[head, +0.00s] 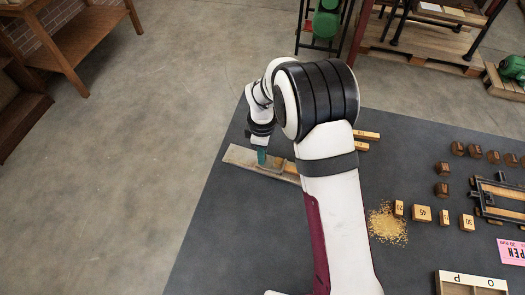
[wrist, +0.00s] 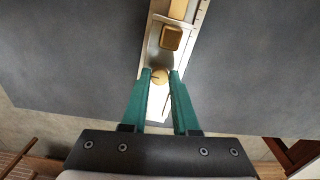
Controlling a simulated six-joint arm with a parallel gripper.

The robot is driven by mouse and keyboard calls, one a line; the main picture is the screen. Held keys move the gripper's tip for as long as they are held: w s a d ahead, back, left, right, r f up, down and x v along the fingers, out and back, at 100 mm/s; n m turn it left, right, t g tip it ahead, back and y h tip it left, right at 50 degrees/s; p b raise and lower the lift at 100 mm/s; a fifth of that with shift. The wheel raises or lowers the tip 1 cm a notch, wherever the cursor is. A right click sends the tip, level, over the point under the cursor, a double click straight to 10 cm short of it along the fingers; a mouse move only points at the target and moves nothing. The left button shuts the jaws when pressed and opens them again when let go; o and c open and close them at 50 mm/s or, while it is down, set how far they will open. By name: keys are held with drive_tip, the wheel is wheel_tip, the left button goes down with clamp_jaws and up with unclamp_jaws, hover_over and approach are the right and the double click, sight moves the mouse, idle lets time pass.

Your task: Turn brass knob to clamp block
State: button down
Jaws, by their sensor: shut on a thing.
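The brass knob (wrist: 160,77) shows in the wrist view as a small round golden piece between the two teal fingertips. My gripper (wrist: 160,72) is shut on it; in the head view my gripper (head: 262,156) reaches down onto a long metal tray (head: 238,154). A squarish brown block (wrist: 171,38) sits in the tray, just beyond the knob in the wrist view. A longer light wooden piece (wrist: 179,5) lies farther along the tray, cut by the picture's top edge. In the head view my arm hides part of the tray, and I cannot make out the knob there.
Wooden bars (head: 367,136) lie right of my arm. A heap of yellow grains (head: 387,224), several numbered blocks (head: 424,214), dark brown blocks (head: 442,168) and a black metal frame (head: 500,198) stand farther right. The dark tabletop (head: 215,235) is clear at the front left.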

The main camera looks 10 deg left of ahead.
drive_tip(key=shift+m, duration=0.3)
drive_tip(key=m, duration=0.8)
drive_tip(key=shift+m, duration=0.3)
drive_tip(key=m, duration=0.4)
drive_tip(key=shift+m, duration=2.4)
drive_tip(key=c, duration=0.7)
unclamp_jaws()
